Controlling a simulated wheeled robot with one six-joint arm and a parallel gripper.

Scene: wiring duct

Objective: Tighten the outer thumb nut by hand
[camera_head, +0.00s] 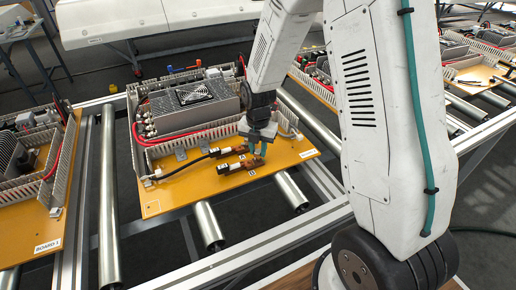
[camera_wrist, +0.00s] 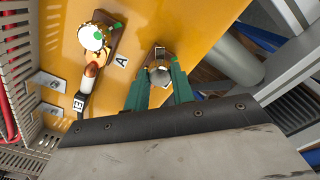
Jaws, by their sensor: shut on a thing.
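My gripper (camera_head: 258,152) is low over the front right part of the orange board. In the wrist view its two teal fingers (camera_wrist: 159,78) close around a grey metal thumb nut (camera_wrist: 158,74), the one nearer the board's edge. This nut stands on a brown terminal block; the fingers hide its sides. A second brown terminal (camera_wrist: 97,40) to the left carries a white round top with green patches, with a cable lug (camera_wrist: 90,78) at it. In the head view the brown terminals (camera_head: 235,166) lie beside the gripper; their nuts are too small to make out.
A grey power supply (camera_head: 193,105) with a fan grille stands behind on the orange board (camera_head: 180,192). Slotted grey duct walls (camera_wrist: 15,75) run along the board's left side. Metal rollers (camera_head: 207,225) and rails surround the board. Other wired boards lie left and right.

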